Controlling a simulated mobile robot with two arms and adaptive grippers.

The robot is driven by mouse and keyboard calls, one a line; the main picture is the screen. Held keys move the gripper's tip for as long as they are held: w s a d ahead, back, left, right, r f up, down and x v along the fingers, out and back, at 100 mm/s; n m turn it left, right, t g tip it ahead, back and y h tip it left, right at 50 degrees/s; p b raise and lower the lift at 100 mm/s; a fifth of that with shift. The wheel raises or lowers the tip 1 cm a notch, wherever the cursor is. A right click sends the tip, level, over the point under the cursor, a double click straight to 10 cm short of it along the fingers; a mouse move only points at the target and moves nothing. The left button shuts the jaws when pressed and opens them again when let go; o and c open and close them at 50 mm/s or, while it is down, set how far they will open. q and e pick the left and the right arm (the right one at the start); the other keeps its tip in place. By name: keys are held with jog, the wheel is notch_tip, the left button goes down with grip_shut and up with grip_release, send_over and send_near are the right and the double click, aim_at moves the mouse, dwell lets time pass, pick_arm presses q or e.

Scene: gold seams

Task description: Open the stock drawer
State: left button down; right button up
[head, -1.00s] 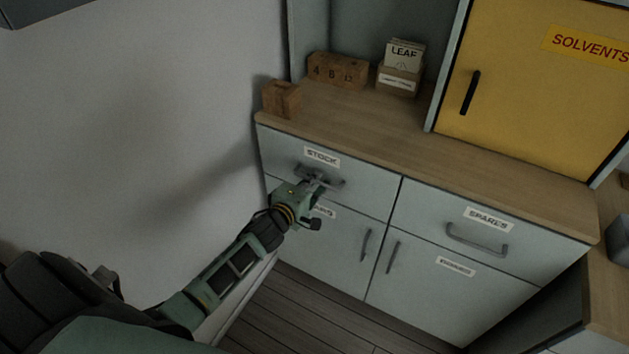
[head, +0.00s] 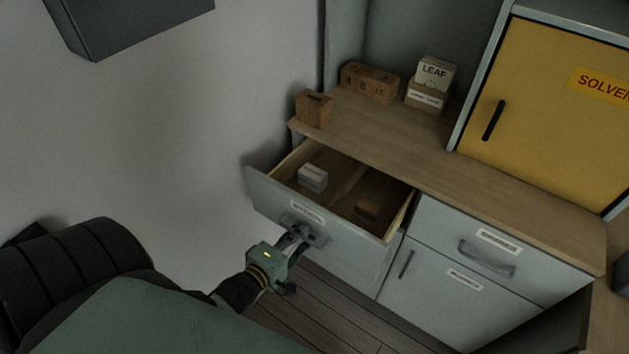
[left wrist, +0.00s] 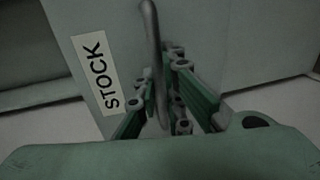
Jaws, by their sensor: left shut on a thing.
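The stock drawer (head: 345,251) is pulled out from the cabinet below the wooden counter, and its inside shows from above. Its front carries the STOCK label (left wrist: 94,72), seen clearly in the left wrist view. My left gripper (head: 298,236) is shut on the drawer's grey bar handle (head: 318,236). In the left wrist view the handle (left wrist: 152,50) runs between the fingers. Inside the drawer, a small whitish box (head: 313,177) lies in the left compartment and a small brown block (head: 368,207) in the right one. My right gripper is not in view.
The spares drawer (head: 460,230) to the right is closed, above a closed cupboard door (head: 433,283). The counter (head: 440,155) holds wooden blocks (head: 370,82) and a LEAF card box (head: 430,88). A yellow SOLVENTS cabinet (head: 545,120) stands at right. A wall is at left.

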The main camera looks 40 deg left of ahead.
pick_arm(q)
jog(key=shift+s+p, duration=0.6)
jog(key=shift+s, duration=2.35)
jog(key=c, duration=2.1)
grip_release()
jog(key=shift+s, duration=0.1)
jog(key=s, duration=0.3)
jog(key=s+r, duration=0.1)
jog(key=s, duration=0.3)
jog(key=s+r, duration=0.1)
jog(key=s, duration=0.3)
jog(key=shift+s+r, duration=0.15)
jog(key=shift+s, duration=0.1)
